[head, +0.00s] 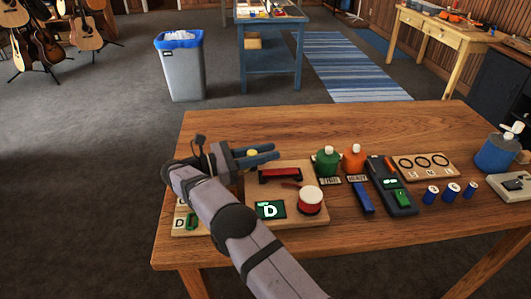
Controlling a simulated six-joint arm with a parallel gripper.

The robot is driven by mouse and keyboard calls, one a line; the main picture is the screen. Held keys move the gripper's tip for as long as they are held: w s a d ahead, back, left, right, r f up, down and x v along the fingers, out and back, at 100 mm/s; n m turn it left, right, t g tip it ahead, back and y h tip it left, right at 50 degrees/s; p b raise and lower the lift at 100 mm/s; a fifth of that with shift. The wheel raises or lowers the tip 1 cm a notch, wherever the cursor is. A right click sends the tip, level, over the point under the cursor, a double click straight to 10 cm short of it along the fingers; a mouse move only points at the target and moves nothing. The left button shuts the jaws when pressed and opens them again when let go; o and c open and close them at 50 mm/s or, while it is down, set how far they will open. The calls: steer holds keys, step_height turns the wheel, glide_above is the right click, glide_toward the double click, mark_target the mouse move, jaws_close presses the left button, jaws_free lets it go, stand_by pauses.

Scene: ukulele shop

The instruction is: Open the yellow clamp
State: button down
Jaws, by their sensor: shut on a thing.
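A small yellow part (252,153), which looks like a bit of the yellow clamp, shows between the fingers of my gripper (274,153). My gripper points right over the back left of the wooden board and is shut on it. Most of the clamp is hidden by the fingers, so I cannot tell its jaw position. The board (318,172) carries a red bar in a black holder (280,175), a green screen with a white D (270,210) and a red and white round piece (310,201).
Right of the board stand a green bottle (327,162), an orange bottle (353,159), a black device (391,187) and several blue spools (431,195). A green piece (191,221) lies left, partly behind my arm. The table's back (300,125) is clear.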

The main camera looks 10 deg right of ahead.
steer(key=shift+s+m+g, duration=0.15)
steer(key=shift+m+g, duration=0.25)
steer(key=shift+g, duration=0.4)
steer(key=c, duration=1.5)
jaws_free()
steer(key=shift+r, duration=0.1)
step_height(320, 180, up, 10)
steer(key=shift+f+p, duration=0.1)
steer(key=shift+p, duration=1.1)
